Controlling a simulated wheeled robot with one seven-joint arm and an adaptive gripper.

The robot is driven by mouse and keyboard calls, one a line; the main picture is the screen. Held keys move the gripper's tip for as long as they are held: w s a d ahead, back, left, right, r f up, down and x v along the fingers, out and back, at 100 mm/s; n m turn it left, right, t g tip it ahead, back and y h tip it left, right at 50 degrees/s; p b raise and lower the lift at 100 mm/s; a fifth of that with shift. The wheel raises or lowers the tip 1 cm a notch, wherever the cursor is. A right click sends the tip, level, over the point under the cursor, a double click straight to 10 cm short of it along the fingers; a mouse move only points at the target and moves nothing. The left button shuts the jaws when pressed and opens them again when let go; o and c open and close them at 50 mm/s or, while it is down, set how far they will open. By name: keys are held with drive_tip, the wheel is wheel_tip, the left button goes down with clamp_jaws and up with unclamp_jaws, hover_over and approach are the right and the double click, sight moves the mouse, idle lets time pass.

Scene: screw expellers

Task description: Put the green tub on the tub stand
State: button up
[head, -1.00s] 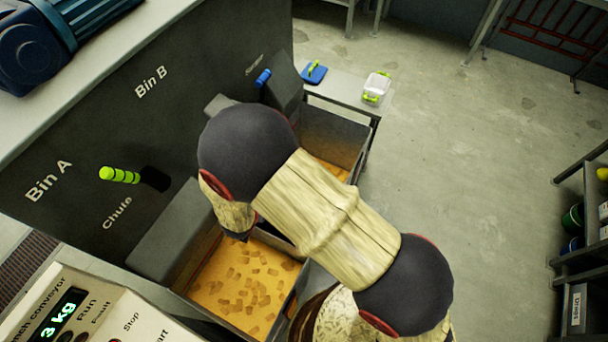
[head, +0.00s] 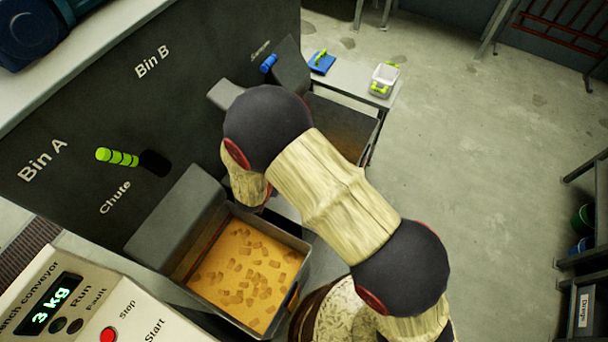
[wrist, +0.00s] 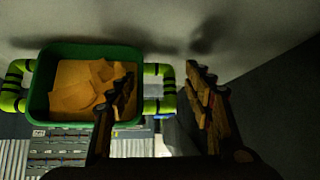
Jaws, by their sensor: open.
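In the wrist view the green tub (wrist: 92,52) holds orange-brown pieces and has a yellow-green handle with black bands on each side. My gripper (wrist: 160,73) is open. The tub's right-hand handle appears between its two fingers, and the left finger overlaps the tub's right part. I cannot tell whether either finger touches it. In the head view my arm hides the gripper, and I do not make out the green tub there. I cannot identify the tub stand in either view.
A grey bin (head: 304,240) of orange pieces stands below the Bin A panel, near a chute lever (head: 117,157). A control console (head: 85,310) is at lower left. A small table (head: 350,85) holds a white container (head: 384,80) and blue item (head: 321,63).

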drive_tip(key=shift+w, duration=0.1)
drive_tip(key=shift+c, duration=1.3)
drive_tip(key=c, duration=1)
clamp_jaws()
